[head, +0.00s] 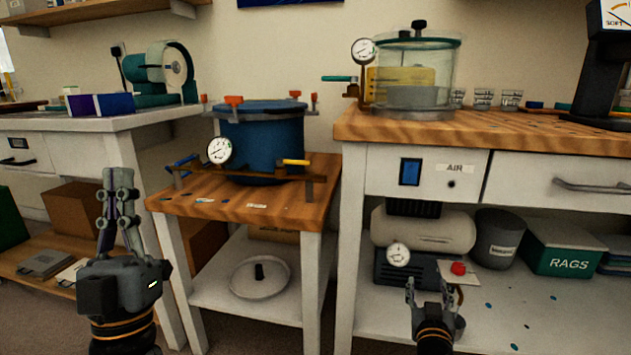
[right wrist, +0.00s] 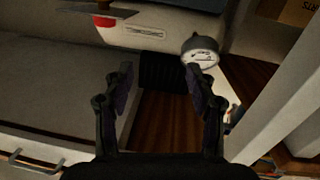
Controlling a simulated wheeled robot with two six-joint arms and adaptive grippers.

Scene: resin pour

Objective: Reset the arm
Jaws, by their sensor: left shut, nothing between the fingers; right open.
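My left gripper (head: 118,195) stands upright at the left of the head view, in front of the white bench and beside the small wooden-topped stand. Its fingers are together with nothing between them. My right gripper (head: 428,290) is low in the head view, in front of the right bench's lower shelf. In the right wrist view its two fingers (right wrist: 164,90) are spread apart and empty. A round gauge (right wrist: 200,50) shows behind the right finger there; I cannot tell how far it is from the finger.
A blue pressure pot (head: 262,145) stands on the middle stand's wooden top (head: 160,201). A clear vacuum chamber (head: 415,75) is on the right bench. A compressor (head: 425,229), a grey bin (head: 498,238) and a green rags box (head: 568,248) fill the lower shelf.

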